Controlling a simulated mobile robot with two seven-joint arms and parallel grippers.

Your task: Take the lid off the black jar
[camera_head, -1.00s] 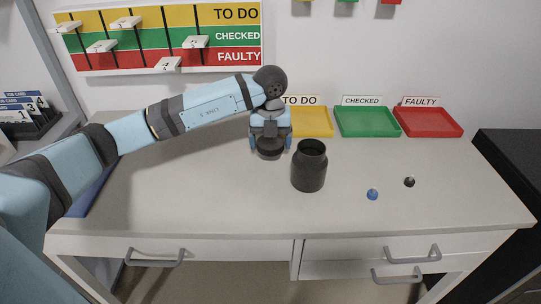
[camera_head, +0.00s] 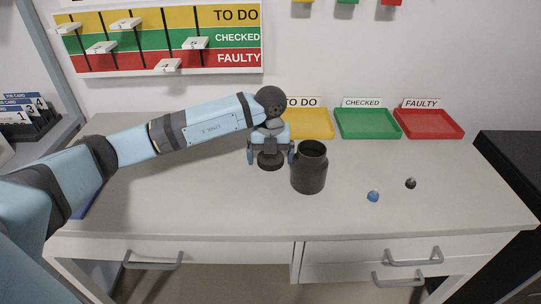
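The black jar (camera_head: 309,172) stands upright on the white table with its mouth open and no lid on it. Its dark round lid (camera_head: 270,161) is behind and to the left of the jar, apart from it, and looks to be resting on the table. My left gripper (camera_head: 270,157) points down over the lid with a blue-tipped finger on each side. The fingers look spread a little wider than the lid, so the gripper appears open around it. The right finger is close to the jar's rim. My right gripper is not in view.
A blue knob-like piece (camera_head: 373,196) and a black one (camera_head: 410,183) lie right of the jar. Yellow (camera_head: 314,124), green (camera_head: 367,124) and red (camera_head: 429,125) trays stand along the back. The table's front and left middle are clear.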

